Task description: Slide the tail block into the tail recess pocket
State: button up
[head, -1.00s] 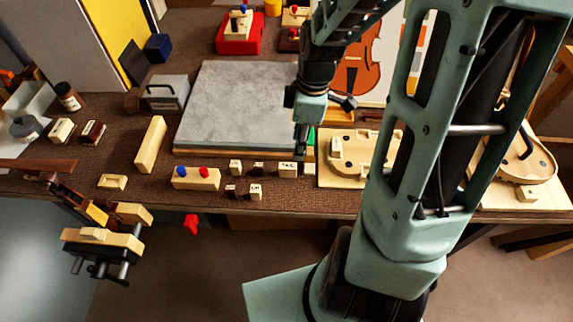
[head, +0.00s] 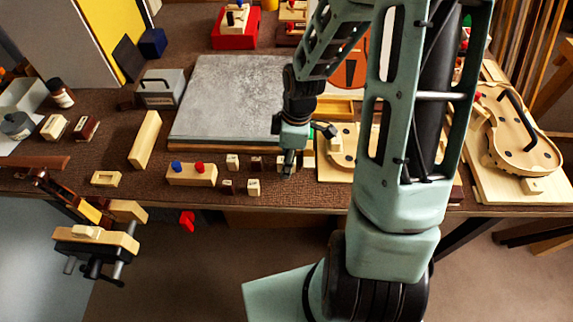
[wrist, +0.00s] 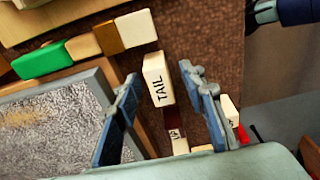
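The tail block (wrist: 156,78), a cream block lettered TAIL, stands on the brown bench mat in the wrist view. My gripper (wrist: 160,73) is open, with one finger on either side of the block and visible gaps. In the head view my gripper (head: 289,170) points down at the row of small blocks and largely hides the tail block. The pale wooden board with the violin form (head: 328,172) lies to the right, mostly behind my arm. I cannot make out the tail recess pocket.
Small lettered blocks (head: 253,187) stand left of my gripper. A grey slab (head: 225,100) lies behind it. In the wrist view a green block (wrist: 43,62) and several wooden blocks line the slab. A violin body (head: 515,140) lies far right. The bench's front edge is close.

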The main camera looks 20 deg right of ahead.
jog(key=c, duration=0.9)
jog(key=shift+r, duration=0.2)
